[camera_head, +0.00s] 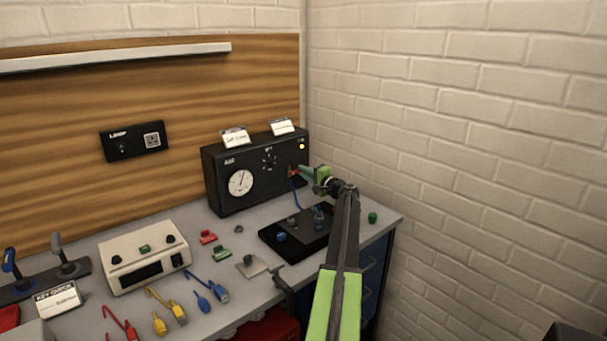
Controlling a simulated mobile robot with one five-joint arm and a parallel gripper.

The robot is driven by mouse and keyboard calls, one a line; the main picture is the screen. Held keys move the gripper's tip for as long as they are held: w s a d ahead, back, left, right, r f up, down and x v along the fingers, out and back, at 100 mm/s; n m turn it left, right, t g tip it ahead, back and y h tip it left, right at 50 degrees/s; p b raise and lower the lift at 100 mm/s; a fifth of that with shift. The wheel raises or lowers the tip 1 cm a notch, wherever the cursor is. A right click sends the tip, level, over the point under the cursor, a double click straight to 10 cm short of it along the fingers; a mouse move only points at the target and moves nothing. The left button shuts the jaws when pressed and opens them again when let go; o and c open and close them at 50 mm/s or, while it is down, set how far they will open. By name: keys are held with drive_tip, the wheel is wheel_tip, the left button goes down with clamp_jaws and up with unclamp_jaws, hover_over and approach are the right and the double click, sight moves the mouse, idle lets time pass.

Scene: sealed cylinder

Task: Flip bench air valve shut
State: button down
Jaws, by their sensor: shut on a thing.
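A black box (218,176) with a round white gauge (241,182) stands against the wood back panel. A small red part (292,173) shows at the right side of its front, with a blue line hanging below it. It looks like the air valve's handle, but it is too small to tell its position. My gripper (300,173) comes from the right, green-fingered, and is shut on this red part. The fingers hide some of it.
A black base (287,246) with knobs lies below the gripper. A beige box (144,256), coloured leads and small clips cover the bench to the left. A green cap (372,217) is near the right edge. A brick wall (480,150) is close on the right.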

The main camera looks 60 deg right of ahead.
drive_tip(key=shift+d+m, duration=0.1)
drive_tip(key=shift+m, duration=0.2)
drive_tip(key=c, duration=1.4)
unclamp_jaws()
drive_tip(key=shift+c, duration=0.2)
drive_tip(key=shift+f, duration=0.1)
wheel_tip(320, 180, up, 5)
drive_tip(key=p, duration=0.5)
drive_tip(key=shift+w, duration=0.1)
drive_tip(key=s+r+p, duration=0.6)
drive_tip(key=s, duration=0.5)
drive_tip(key=shift+s+d, duration=0.3)
drive_tip(key=shift+s, duration=0.1)
